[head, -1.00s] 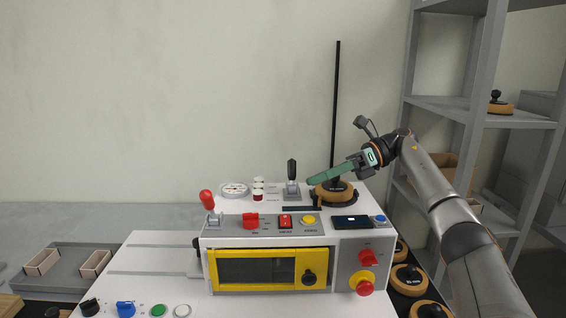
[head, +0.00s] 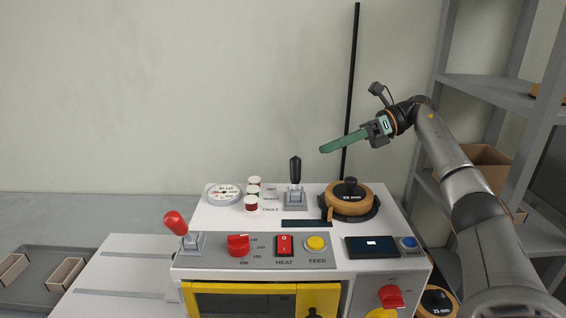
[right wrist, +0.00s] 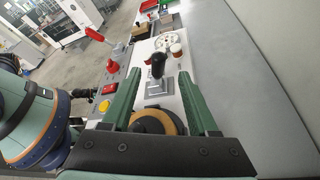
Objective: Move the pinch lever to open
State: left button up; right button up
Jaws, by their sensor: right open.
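A lever with a black handle (head: 295,171) stands nearly upright on a grey base at the back of the machine top. A second lever with a red handle (head: 176,223) leans left at the machine's front left corner. I cannot read which one is the pinch lever. My right gripper (head: 322,150) is open and empty, in the air above and right of the black lever. In the right wrist view the black lever (right wrist: 157,66) shows beyond the fingertips, and the gripper (right wrist: 158,85) touches nothing I can see. My left gripper is not in view.
A wooden disc with a black knob (head: 350,198) sits right of the black lever, below my gripper. A tall black rod (head: 351,90) rises behind it. A gauge (head: 224,193) and small red-and-white jars (head: 251,203) stand to the left. Grey shelving (head: 490,95) stands at right.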

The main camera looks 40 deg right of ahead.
aim_at(295, 175)
jog(key=x, duration=1.2)
jog(key=shift+a+f, duration=0.1)
jog(key=shift+a, duration=0.1)
grip_shut()
dwell(0.9)
